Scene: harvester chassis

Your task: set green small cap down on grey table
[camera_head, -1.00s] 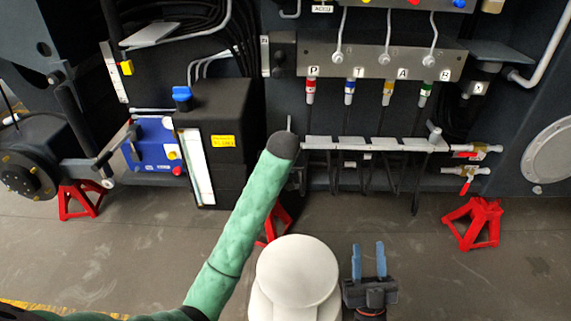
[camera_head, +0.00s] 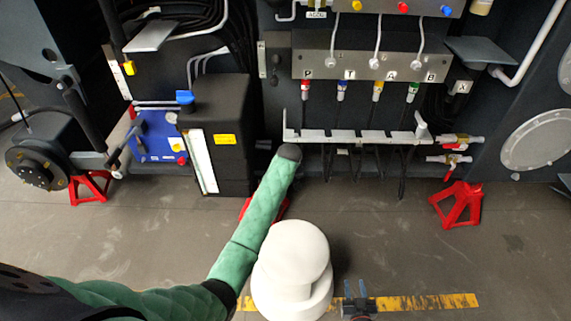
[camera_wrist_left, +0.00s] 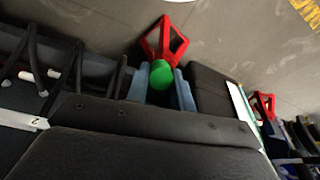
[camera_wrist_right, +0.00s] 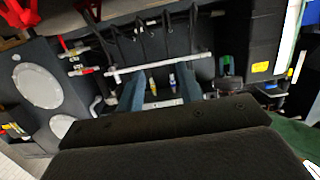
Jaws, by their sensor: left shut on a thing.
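The green small cap (camera_wrist_left: 161,74) is a round bright green piece between the two blue fingers of my left gripper (camera_wrist_left: 160,84) in the left wrist view. The left gripper is shut on it. In the head view the left gripper and the cap do not show. My right gripper (camera_head: 355,286) is at the bottom of the head view, right of centre. Its blue fingers stand apart and empty in the right wrist view (camera_wrist_right: 160,94). No grey table is clearly visible in any view.
The harvester chassis fills the back, with a hose connector panel (camera_head: 375,66), a slotted grey rail (camera_head: 350,137) and a black box (camera_head: 222,120). A red stand (camera_head: 457,205) is at right, another (camera_head: 90,188) at left.

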